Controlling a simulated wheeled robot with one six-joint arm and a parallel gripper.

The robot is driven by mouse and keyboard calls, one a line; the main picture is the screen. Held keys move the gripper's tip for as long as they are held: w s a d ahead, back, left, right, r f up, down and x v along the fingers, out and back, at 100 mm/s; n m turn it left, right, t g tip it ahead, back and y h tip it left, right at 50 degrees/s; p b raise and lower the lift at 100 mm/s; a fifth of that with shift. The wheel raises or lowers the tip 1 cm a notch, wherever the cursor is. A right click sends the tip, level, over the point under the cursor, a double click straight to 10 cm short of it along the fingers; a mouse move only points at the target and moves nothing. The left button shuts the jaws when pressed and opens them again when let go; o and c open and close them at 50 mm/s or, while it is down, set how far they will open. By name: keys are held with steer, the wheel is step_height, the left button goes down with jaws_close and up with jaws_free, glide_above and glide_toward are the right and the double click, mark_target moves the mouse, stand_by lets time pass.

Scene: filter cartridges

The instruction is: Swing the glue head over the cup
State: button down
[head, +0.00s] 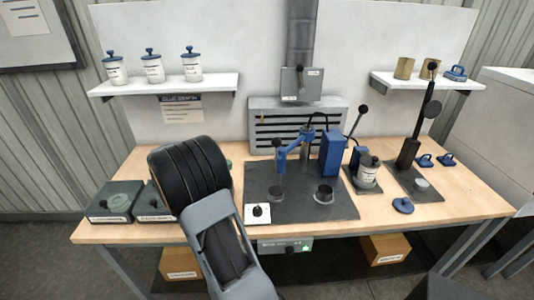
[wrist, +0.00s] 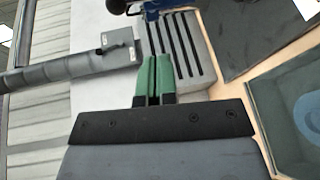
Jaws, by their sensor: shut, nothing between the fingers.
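The blue glue head (head: 281,160) hangs at the left end of a blue swing arm on a post (head: 307,145), above the left part of a dark mat (head: 300,212). A small dark round piece (head: 277,193) is below it. A dark cup (head: 325,194) stands on the mat to the right, not under the head. My gripper (wrist: 153,58) shows in the wrist view with its green fingers together and empty. A blue part (wrist: 150,8) lies beyond the fingertips; I cannot tell which part.
A blue box (head: 332,152) stands behind the cup. A white button box (head: 258,213) is at the mat's front left. A labelled cartridge (head: 368,173) and a black lever stand (head: 408,150) are to the right. Grey trays (head: 114,203) are at the left. A slotted grey vent (head: 268,125) is behind.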

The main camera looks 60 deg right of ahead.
steer(key=shift+w+d+m+g+h, duration=0.2)
steer(key=shift+w+d+h, duration=0.1)
steer(key=shift+d, duration=0.2)
steer(key=shift+w+d+m+g+h, duration=0.1)
steer(key=shift+w+d+g+h, duration=0.15)
steer(key=shift+d, duration=0.25)
steer(key=shift+w+d+m+g+h, duration=0.1)
steer(key=shift+w+d+g+h, duration=0.05)
steer(key=shift+d+h, duration=0.3)
steer(key=shift+d, duration=0.1)
steer(key=s+p+x, duration=0.1)
steer(key=p+x, duration=0.1)
steer(key=x, duration=0.4)
steer(key=s+a+p+x, duration=0.1)
steer(key=p+x, duration=0.1)
steer(key=x, duration=0.4)
steer(key=shift+s, duration=0.45)
